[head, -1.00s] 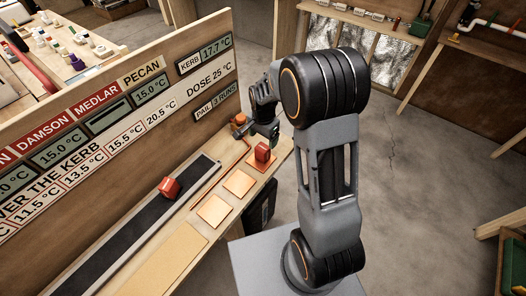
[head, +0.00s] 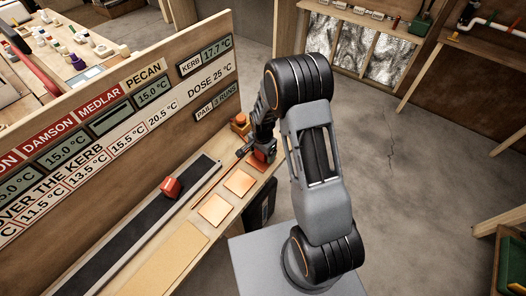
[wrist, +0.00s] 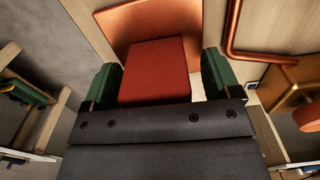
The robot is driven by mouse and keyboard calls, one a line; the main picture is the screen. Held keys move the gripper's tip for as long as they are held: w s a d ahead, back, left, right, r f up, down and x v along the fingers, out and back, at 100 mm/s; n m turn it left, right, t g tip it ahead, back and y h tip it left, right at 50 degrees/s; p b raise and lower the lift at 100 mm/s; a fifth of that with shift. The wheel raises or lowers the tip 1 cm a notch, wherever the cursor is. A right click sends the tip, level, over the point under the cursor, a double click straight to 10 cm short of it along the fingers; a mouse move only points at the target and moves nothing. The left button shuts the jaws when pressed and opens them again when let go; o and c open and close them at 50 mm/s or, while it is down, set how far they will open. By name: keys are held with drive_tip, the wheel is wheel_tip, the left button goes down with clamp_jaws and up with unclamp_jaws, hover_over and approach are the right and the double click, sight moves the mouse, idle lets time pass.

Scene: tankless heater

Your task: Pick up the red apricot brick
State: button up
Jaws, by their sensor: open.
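A red brick (wrist: 155,58) stands on a copper-coloured square pad (wrist: 143,24) in the wrist view. My gripper (wrist: 160,80) is open, with one green finger on each side of this brick. Whether the fingers touch it I cannot tell. In the head view my gripper (head: 258,151) is over the far end of the bench and partly hides that brick. A second red brick (head: 171,187) lies on the dark belt, away from my gripper. No lettering shows that names either brick as apricot.
Two empty copper-coloured pads (head: 214,209) lie in a row nearer on the bench. The dark belt (head: 135,224) runs beside them, below the upright sign board (head: 150,108). A copper pipe (wrist: 232,42) and an orange-topped fixture (head: 240,120) are close to my gripper.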

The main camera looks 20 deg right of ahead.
drive_tip(key=c, duration=1.1)
drive_tip(key=shift+r, duration=0.15)
drive_tip(key=shift+c, duration=0.2)
